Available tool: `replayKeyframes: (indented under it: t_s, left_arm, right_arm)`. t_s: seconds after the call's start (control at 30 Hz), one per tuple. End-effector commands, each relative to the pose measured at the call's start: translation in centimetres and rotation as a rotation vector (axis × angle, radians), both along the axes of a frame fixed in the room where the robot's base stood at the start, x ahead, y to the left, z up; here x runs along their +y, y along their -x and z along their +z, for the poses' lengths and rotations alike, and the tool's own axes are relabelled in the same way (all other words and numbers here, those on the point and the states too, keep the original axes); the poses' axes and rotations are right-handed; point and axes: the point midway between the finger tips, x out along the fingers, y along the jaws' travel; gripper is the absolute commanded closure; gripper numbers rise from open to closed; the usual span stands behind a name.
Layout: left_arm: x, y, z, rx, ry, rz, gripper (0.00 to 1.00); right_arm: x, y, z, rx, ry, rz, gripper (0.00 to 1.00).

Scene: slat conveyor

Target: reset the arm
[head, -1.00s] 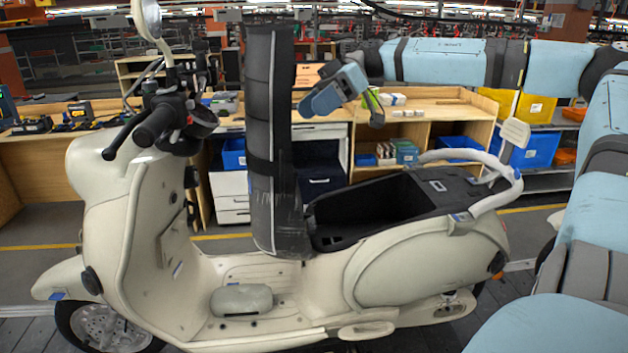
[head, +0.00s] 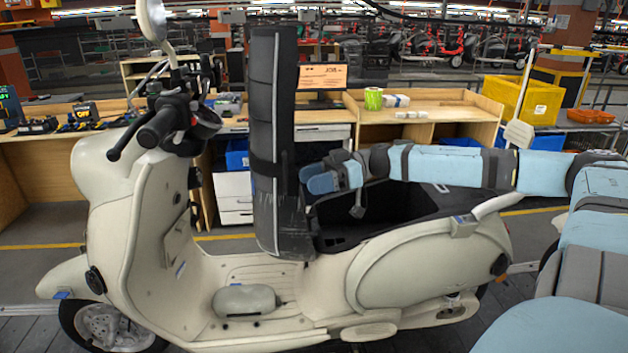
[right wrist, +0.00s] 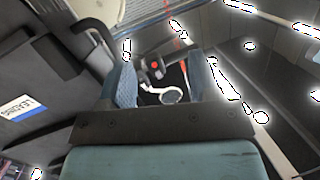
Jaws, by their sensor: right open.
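The cream scooter (head: 400,275) stands across the middle of the head view. Its black seat (head: 272,140) stands upright at the front of the open black storage well (head: 345,225). My right arm reaches in from the right, above the scooter's rear. My right gripper (head: 318,184) is just right of the upright seat, over the well; whether it touches the seat is unclear. In the right wrist view the gripper (right wrist: 160,82) is open, with nothing held between its blue fingers; a round mirror-like shape shows beyond them. My left gripper is not in view.
A wooden workbench (head: 450,103) with a monitor (head: 322,82) and a green roll (head: 373,98) stands behind the scooter. A yellow crate (head: 520,100) is at the back right. The scooter's mirror (head: 152,18) and handlebar (head: 160,125) rise at left.

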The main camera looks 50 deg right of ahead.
Motion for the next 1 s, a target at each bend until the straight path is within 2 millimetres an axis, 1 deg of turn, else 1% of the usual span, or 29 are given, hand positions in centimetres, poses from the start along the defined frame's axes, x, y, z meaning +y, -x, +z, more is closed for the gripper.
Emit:
replayKeyframes:
  t_s: [0.57,0.67,0.77,0.83,0.87,0.9,0.97,1.0]
  left_arm:
    - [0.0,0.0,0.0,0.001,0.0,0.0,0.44]
    - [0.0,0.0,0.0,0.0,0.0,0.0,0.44]
    - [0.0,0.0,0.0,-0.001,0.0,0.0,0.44]
    - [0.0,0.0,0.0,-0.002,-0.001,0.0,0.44]
    - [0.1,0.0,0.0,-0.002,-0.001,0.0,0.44]
    - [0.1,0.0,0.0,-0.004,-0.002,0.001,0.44]
    - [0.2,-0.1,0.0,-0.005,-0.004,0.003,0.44]
    - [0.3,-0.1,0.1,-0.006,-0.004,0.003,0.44]
  right_arm:
    - [0.0,0.0,-0.2,-0.002,-0.002,-0.002,0.42]
    - [0.1,0.0,-0.6,-0.006,-0.007,-0.009,0.42]
    - [0.3,0.2,-2.8,-0.026,-0.031,-0.049,0.42]
    - [0.7,0.4,-5.5,-0.055,-0.054,-0.105,0.42]
    - [0.9,0.5,-7.0,-0.068,-0.063,-0.137,0.42]
    - [1.3,0.8,-9.1,-0.086,-0.072,-0.186,0.42]
    - [2.2,1.4,-12.5,-0.108,-0.08,-0.265,0.42]
    - [2.8,1.9,-14.7,-0.119,-0.079,-0.318,0.42]
